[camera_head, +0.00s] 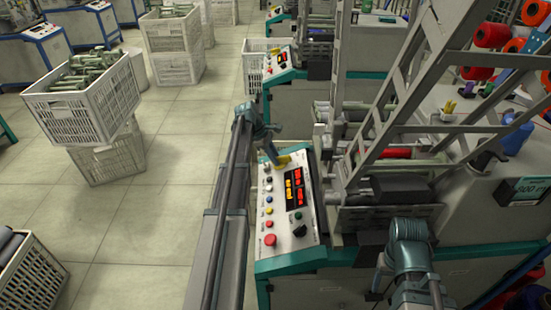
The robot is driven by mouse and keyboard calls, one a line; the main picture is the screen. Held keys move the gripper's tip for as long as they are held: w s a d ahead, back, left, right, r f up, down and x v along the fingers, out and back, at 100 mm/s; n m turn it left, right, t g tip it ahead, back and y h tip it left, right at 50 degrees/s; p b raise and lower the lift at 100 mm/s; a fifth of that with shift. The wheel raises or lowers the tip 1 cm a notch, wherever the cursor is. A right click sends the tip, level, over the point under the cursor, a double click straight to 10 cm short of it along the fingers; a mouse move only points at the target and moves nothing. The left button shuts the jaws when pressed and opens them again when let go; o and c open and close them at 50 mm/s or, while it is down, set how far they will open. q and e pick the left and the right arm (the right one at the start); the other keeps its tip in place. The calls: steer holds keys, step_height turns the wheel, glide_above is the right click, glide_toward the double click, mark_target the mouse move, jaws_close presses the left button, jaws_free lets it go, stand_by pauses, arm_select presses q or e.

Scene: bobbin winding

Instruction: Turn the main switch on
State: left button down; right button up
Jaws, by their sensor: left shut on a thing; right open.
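The control panel (279,243) is a white sloped face on the teal-edged machine in the middle. At its far end is a yellow piece (284,160), which I take to be the main switch. My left gripper (275,161) reaches down to it from the far left side and is shut on it; the fingers hide part of it, so its turn position cannot be told. Red and orange digits glow on the panel display (293,188). My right gripper (376,291) is open and empty, low in front of the machine, right of the panel.
A column of small buttons, a large red button (270,240) and a black knob (299,231) sit on the panel. A grey slanted frame (396,95) rises to the right. White crates of bobbins (92,95) stand on the left floor, which is otherwise mostly clear.

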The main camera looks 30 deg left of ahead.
arm_select(q)
steer(key=shift+m, duration=1.5)
steer(key=c, duration=0.8)
jaws_free()
steer(key=shift+o, duration=0.2)
steer(key=shift+r, duration=0.1)
steer(key=p+v, duration=1.2)
steer(key=v, duration=0.1)
steer(key=shift+a+r, duration=0.3)
